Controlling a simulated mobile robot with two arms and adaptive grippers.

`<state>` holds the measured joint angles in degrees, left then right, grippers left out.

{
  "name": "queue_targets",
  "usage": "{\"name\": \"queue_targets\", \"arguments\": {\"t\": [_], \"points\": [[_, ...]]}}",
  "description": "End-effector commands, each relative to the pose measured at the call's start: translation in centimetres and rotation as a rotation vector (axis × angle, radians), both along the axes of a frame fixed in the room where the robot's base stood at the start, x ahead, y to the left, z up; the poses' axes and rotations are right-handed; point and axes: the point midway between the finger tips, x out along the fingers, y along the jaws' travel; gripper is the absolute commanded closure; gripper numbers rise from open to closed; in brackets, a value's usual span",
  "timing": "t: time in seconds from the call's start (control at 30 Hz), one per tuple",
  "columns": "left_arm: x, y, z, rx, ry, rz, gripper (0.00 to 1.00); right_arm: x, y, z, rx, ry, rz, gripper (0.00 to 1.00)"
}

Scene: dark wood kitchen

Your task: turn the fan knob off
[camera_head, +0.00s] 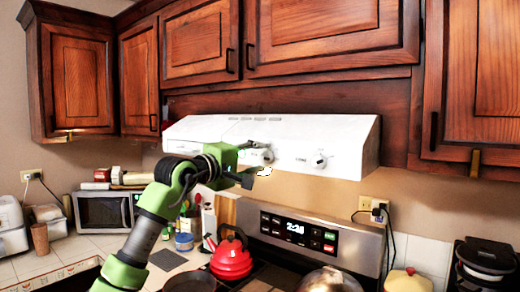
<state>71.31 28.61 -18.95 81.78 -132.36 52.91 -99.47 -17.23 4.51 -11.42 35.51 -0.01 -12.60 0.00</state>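A white range hood (225,128) hangs under the wall cabinets. Two round knobs sit on its sloped front: a left knob (267,156) and a right knob (319,160). The small labels are too blurred to tell which one is the fan knob. My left gripper (262,165) is at the left knob, with its dark fingers apart, one above and one below the knob. I cannot tell whether a finger touches the knob. The gripper partly hides the hood front left of the knob. My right gripper is not in view.
Dark wood cabinets (330,35) are close above the hood. Below it stand the stove's display panel (298,232), a red kettle (231,260) and a pan lid (330,280). A microwave (103,211) stands at the left. The hood front right of the gripper is clear.

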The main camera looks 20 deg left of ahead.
Motion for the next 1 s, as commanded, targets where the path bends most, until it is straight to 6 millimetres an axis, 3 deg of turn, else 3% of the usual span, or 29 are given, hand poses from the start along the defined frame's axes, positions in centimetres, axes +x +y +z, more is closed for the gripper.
{"name": "queue_targets", "arguments": {"t": [0.13, 0.43, 0.6, 1.0], "points": [[1.01, -0.37, 0.06, -0.001, 0.0, 0.0, 0.62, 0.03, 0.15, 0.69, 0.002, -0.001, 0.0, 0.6], [1.19, -0.44, -0.09, 0.0, 0.0, 0.0, 0.62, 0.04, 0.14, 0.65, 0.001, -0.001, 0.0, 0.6], [1.18, -0.44, -0.08, 0.0, 0.0, 0.0, 0.98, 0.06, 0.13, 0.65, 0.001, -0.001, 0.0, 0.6], [1.19, -0.4, -0.24, -0.048, 0.018, 0.001, 0.98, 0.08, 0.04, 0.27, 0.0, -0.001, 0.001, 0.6]]}}
